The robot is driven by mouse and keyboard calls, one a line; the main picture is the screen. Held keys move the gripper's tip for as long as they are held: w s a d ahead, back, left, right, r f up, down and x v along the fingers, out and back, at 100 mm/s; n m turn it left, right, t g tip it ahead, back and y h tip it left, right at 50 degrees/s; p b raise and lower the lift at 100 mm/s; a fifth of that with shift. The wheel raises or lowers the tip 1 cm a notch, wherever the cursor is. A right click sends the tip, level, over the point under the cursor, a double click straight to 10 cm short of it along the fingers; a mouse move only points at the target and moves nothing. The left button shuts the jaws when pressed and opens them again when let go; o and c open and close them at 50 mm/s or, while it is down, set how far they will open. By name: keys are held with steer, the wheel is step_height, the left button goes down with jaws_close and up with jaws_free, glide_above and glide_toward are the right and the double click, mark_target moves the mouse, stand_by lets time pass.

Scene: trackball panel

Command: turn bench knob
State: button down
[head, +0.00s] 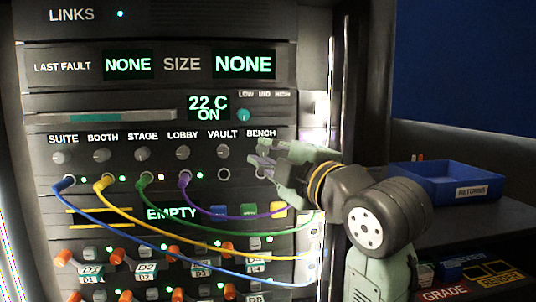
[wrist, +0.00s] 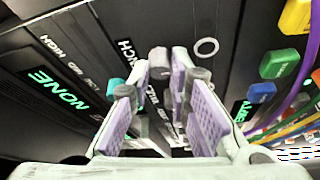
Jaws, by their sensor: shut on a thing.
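The bench knob (wrist: 159,54) is a small grey knob under the BENCH label on the panel. In the wrist view it sits between my gripper's (wrist: 161,78) purple-padded fingertips, and my gripper is shut on it. The knob's pointer angle cannot be read. The empty BENCH port ring (wrist: 205,47) lies just beside the fingers.
Grey knobs for SUITE to VAULT (head: 223,151) run to the left. A teal knob (head: 243,115) is above my gripper. Blue, yellow, green and purple cables (head: 215,209) hang below. A blue RETURNS bin (head: 440,184) stands on the right counter.

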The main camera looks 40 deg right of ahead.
steer(key=c, duration=1.5)
jaws_free()
steer(key=s, duration=0.4)
steer(key=s+a, duration=0.1)
steer(key=s, duration=0.3)
steer(key=s+a+f, duration=0.1)
steer(key=s, duration=0.2)
steer(key=shift+s+f, duration=0.1)
steer(key=shift+s, duration=0.3)
